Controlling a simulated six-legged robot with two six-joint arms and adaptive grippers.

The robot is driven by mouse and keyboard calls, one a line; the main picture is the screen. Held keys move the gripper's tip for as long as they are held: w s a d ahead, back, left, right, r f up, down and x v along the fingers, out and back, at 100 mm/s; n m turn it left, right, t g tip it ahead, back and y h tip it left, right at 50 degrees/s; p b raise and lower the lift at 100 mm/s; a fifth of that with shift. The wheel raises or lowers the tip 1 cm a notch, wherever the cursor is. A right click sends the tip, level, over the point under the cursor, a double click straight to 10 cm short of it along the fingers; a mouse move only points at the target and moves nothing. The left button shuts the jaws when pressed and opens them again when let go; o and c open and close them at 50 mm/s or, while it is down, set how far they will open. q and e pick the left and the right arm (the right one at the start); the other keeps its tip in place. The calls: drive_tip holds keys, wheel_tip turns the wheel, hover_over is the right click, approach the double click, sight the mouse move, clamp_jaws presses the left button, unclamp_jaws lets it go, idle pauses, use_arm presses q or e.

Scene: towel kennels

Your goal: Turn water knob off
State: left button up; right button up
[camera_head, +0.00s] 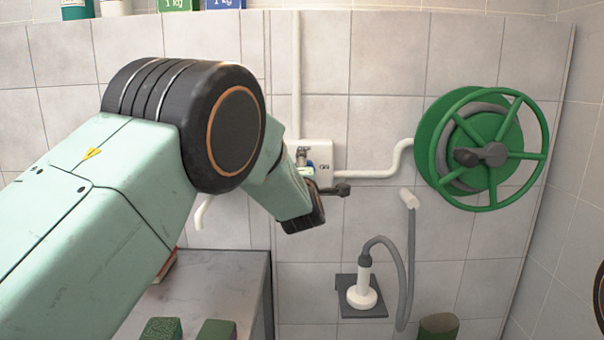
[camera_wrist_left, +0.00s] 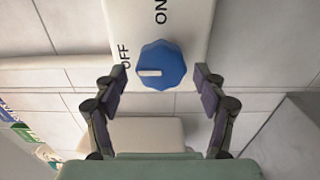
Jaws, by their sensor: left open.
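The blue water knob (camera_wrist_left: 162,66) sits on a white plate (camera_wrist_left: 188,30) marked OFF and ON in the left wrist view. Its white pointer mark lies on the side of the OFF lettering. My left gripper (camera_wrist_left: 160,86) is open, with one finger on each side of the knob and a visible gap to each. In the head view my left gripper (camera_head: 322,175) is in front of the white wall box (camera_head: 325,155), and my arm hides part of that box. The knob cannot be made out clearly there. My right gripper is not in view.
A green hose reel (camera_head: 490,150) is on the wall at right, joined by a white pipe (camera_head: 370,173). A grey hose (camera_head: 410,260) and a shower head on a bracket (camera_head: 362,292) hang below. A grey counter (camera_head: 215,290) holds green blocks (camera_head: 162,328) at lower left.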

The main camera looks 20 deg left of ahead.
use_arm(q)
drive_tip(key=v, duration=0.7)
drive_tip(key=shift+s, duration=0.3)
drive_tip(key=shift+r, duration=0.1)
drive_tip(key=shift+r, duration=0.1)
